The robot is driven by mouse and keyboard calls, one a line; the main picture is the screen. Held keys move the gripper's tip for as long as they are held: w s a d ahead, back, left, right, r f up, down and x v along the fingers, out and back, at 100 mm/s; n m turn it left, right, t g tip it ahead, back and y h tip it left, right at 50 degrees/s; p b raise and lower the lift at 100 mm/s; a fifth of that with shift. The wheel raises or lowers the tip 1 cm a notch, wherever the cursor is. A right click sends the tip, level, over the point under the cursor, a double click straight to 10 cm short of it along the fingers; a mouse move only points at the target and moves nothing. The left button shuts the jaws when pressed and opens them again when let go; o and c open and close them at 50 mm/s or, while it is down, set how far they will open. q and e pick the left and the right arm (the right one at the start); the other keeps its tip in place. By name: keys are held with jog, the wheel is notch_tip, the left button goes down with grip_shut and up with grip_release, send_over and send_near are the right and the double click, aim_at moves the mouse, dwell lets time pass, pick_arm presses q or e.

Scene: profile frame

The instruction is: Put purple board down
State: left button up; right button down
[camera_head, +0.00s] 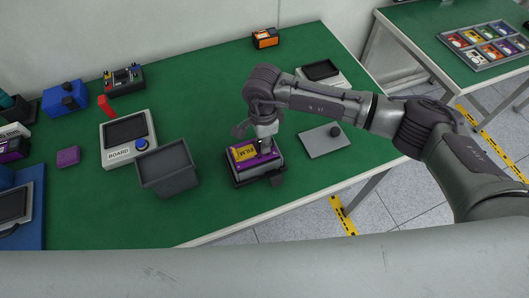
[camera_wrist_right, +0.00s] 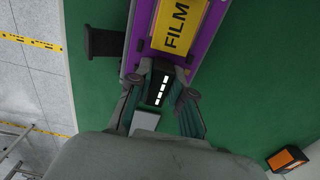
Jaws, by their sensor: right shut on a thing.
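The purple board (camera_head: 245,163) has a yellow FILM label and sits at or just above a dark fixture (camera_head: 274,180) near the table's front edge. In the right wrist view the purple board (camera_wrist_right: 202,48) fills the top middle, its label on top. My right gripper (camera_head: 266,148) comes down on the board's far right end. Its fingers (camera_wrist_right: 159,92) are shut around a dark part with white marks at that end. I cannot tell whether the board rests fully on what is beneath. My left gripper is not in view.
A grey open bin (camera_head: 167,185) stands left of the board, with a white BOARD device (camera_head: 128,160) beyond it. A flat grey plate (camera_head: 325,141) lies to the right. A small orange box (camera_head: 265,38) is at the back. Green tabletop (camera_head: 210,90) behind is clear.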

notch_tip(320, 180, down, 5)
jog(key=shift+f+b, duration=0.1)
jog(key=shift+b, duration=1.05)
jog(key=shift+f, duration=0.15)
jog(key=shift+w, duration=0.1)
jog(key=shift+f, duration=0.1)
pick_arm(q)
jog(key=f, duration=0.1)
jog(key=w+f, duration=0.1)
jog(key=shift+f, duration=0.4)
pick_arm(e)
jog(key=c, duration=1.3)
grip_release()
jog(key=shift+d, duration=0.1)
